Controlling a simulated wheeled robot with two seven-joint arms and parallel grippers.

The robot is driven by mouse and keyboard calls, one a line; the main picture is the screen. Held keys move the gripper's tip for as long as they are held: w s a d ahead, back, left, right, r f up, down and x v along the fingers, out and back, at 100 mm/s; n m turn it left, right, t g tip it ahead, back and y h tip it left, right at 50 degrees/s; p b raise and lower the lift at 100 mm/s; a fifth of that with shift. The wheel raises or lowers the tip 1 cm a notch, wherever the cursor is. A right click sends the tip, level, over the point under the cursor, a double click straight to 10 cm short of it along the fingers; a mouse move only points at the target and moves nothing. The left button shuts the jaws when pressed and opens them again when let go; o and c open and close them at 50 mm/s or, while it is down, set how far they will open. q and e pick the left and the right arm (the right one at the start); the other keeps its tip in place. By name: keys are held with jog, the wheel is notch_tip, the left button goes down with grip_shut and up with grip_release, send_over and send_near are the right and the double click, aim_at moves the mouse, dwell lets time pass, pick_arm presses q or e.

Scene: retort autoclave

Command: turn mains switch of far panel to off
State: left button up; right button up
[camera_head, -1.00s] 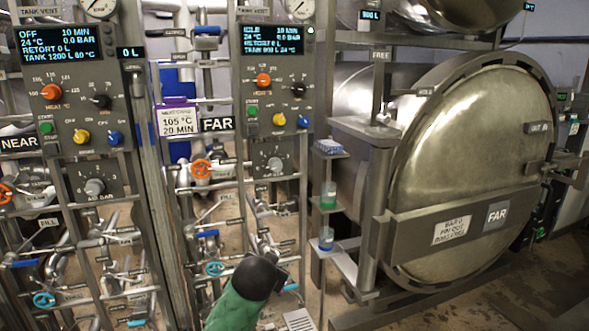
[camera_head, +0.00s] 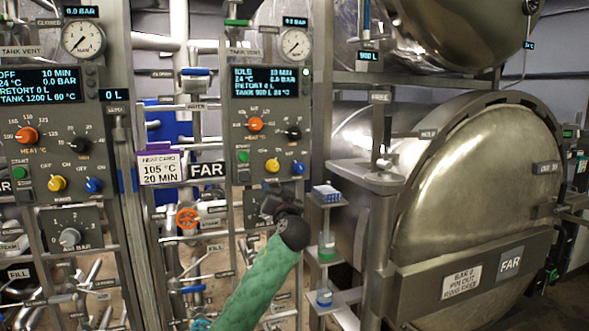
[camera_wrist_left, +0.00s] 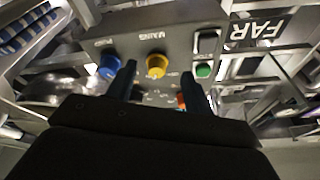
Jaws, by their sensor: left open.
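The far panel (camera_head: 262,117) is a grey box with a lit display, beside a FAR sign. Its mains switch is the yellow knob (camera_head: 272,165) on the lower row, with a blue knob (camera_head: 298,167) to its right and a green button above left. In the left wrist view the yellow knob (camera_wrist_left: 156,65) sits under upside-down MAINS lettering. My left gripper (camera_head: 272,200) is just below that row in the head view. In the wrist view its two dark fingers (camera_wrist_left: 158,84) are apart, with the yellow knob between their tips; contact cannot be told. My right gripper is out of view.
The near panel (camera_head: 50,130) with similar knobs is at the left. A HEAT CARD sign (camera_head: 158,168) hangs between the panels. Pipes and an orange valve wheel (camera_head: 187,218) lie left of my arm. A small shelf with bottles (camera_head: 327,250) and the large retort door (camera_head: 480,190) are at right.

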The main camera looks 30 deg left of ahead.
aim_at(275, 169)
pick_arm(q)
jog(key=shift+n+t, duration=0.5)
jog(key=shift+t, duration=0.3)
jog(key=w+a+r+p, duration=0.1)
jog(key=w+a+r, duration=0.1)
jog(key=w+r, duration=0.1)
jog(key=w+a+r+p, duration=0.1)
jog(key=w, duration=0.1)
jog(key=shift+a+r+p, duration=0.2)
jog(key=shift+r+p, duration=0.1)
jog(key=shift+p, duration=0.05)
jog(key=shift+w+a, duration=0.25)
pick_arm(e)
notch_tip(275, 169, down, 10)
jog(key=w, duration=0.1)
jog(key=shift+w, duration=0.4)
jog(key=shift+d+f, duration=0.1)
pick_arm(q)
jog(key=c, duration=1)
